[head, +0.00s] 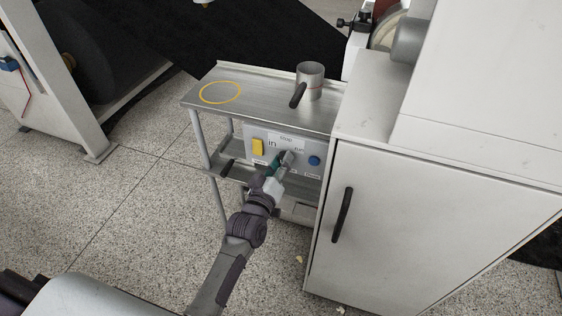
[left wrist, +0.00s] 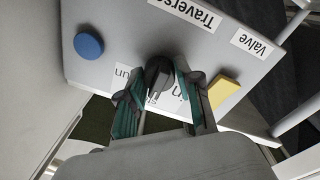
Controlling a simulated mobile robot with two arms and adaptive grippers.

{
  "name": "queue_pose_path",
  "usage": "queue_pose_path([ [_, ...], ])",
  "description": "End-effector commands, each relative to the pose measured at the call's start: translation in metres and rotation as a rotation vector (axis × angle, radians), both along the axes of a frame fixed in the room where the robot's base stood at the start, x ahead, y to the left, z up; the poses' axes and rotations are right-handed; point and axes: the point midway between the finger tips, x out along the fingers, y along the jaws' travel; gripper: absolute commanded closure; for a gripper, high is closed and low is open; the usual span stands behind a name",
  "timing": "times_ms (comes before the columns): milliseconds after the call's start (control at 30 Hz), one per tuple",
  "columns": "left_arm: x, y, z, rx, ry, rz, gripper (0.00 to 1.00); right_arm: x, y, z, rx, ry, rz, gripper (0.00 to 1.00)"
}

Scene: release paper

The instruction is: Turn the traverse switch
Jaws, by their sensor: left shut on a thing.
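The traverse switch (left wrist: 158,72) is a dark knob on the grey control panel (left wrist: 118,62), under a label reading "Traverse". In the left wrist view my left gripper (left wrist: 155,90) has one green-padded finger on each side of the knob and is shut on it. In the head view my left gripper (head: 277,166) reaches the front of the panel (head: 300,143) and covers most of the switch. The knob's exact angle is hard to tell. My right gripper is not in view.
A yellow switch (head: 258,147) and a blue button (head: 314,161) flank the gripper. Above is a metal shelf (head: 262,103) with a yellow ring mark and a metal cup (head: 310,78). A white cabinet (head: 400,215) stands close on the right. Floor is free at left.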

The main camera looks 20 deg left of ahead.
Motion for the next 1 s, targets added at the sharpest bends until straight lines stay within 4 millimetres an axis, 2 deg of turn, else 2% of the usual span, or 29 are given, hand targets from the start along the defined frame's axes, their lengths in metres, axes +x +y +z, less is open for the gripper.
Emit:
queue_pose_path([
  [33, 0.0, 0.001, 0.0, 0.001, 0.001, 0.001, 1.0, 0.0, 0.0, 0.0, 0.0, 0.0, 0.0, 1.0],
  [67, 0.0, 0.001, 0.0, 0.001, 0.001, 0.001, 0.63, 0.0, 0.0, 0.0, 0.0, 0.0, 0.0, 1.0],
  [200, 0.0, 0.0, 0.0, 0.002, 0.0, 0.001, 0.41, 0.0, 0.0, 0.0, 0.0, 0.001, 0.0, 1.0],
  [567, -0.005, 0.001, -0.001, 0.002, 0.001, 0.0, 0.41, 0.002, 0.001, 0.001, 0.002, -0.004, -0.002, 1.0],
  [667, -0.017, 0.001, -0.002, 0.001, 0.003, 0.0, 0.41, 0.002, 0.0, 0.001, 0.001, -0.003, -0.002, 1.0],
  [1000, -0.088, 0.006, -0.005, 0.003, 0.003, 0.0, 0.41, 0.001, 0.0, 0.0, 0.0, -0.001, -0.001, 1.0],
])
